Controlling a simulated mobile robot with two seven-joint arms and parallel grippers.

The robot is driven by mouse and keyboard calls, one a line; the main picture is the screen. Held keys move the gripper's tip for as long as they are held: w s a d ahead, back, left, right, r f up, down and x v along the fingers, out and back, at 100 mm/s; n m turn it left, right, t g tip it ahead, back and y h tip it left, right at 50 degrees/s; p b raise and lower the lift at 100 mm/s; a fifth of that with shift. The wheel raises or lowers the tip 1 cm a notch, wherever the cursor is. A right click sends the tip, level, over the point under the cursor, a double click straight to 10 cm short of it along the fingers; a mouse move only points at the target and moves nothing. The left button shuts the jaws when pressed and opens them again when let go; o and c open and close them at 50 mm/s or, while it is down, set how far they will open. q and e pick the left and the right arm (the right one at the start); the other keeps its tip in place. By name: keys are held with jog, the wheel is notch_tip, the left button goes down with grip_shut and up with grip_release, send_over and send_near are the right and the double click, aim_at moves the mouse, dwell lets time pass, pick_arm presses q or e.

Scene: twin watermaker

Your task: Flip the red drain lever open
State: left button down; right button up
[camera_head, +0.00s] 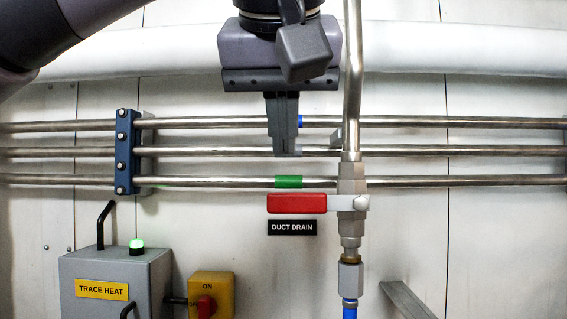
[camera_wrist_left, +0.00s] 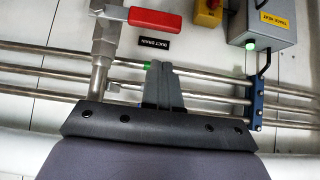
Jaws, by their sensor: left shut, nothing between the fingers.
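The red drain lever (camera_head: 297,203) lies horizontal, pointing left from the valve (camera_head: 352,205) on the vertical drain pipe. A black "DUCT DRAIN" label (camera_head: 292,227) is on the wall just below it. My left gripper (camera_head: 285,153) is shut and empty, fingers pointing down, above the lever and apart from it in the head view. In the left wrist view the red lever (camera_wrist_left: 155,19) is at the top, beyond the shut fingertips (camera_wrist_left: 159,66). My right gripper is in neither view.
Three horizontal steel pipes (camera_head: 220,151) run along the wall behind the gripper, held by a blue clamp (camera_head: 127,151). A grey "TRACE HEAT" box (camera_head: 115,270) and a yellow switch box (camera_head: 211,290) stand lower left. A grey bracket (camera_head: 405,298) is lower right.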

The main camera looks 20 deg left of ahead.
aim_at(318, 203)
pick_arm(q)
jog(key=shift+s+f, duration=0.1)
jog(key=shift+f, duration=1.75)
